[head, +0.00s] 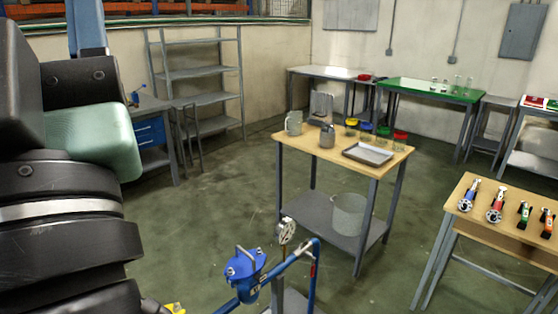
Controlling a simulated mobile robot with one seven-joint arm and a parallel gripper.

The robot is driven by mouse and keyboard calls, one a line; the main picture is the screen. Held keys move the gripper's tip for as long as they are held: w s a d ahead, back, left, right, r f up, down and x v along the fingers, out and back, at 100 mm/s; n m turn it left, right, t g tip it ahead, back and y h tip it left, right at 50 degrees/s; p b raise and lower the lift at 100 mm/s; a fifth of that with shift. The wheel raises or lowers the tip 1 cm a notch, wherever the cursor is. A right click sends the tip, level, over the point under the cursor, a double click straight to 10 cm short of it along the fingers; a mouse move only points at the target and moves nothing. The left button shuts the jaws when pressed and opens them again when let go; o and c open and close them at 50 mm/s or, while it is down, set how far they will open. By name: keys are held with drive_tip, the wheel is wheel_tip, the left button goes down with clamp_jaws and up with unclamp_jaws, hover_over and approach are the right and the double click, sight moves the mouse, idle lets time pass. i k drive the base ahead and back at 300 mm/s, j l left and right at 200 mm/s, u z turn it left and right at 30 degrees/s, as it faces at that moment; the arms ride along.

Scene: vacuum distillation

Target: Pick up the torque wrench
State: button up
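Several tools lie in a row on a wooden-topped table (462,205) at the right edge of the head view. Two are long with round silver heads, one with blue on it (468,196) and one with red on it (495,204). Beside them are a smaller green and dark tool (523,216) and an orange and dark tool (547,223). They are too small for me to tell which is the torque wrench. My dark arm fills the left side. My gripper is not in view, so its fingers and anything in them are hidden.
A central wooden table (292,139) holds a metal tray (347,152), a grey jug (293,123) and jars with coloured lids. Blue piping with a gauge (286,231) stands in the front middle. Green floor (385,275) is clear between the central and right tables.

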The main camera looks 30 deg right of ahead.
sight(501, 191)
drive_tip(key=z, duration=1.3)
drive_tip(key=i+l+z, duration=0.2)
drive_tip(key=l, duration=0.2)
drive_tip(key=i+l+z, duration=0.1)
drive_tip(key=l+z, duration=0.15)
drive_tip(key=l, duration=0.2)
drive_tip(key=i+l+z, duration=0.2)
drive_tip(key=l, duration=0.15)
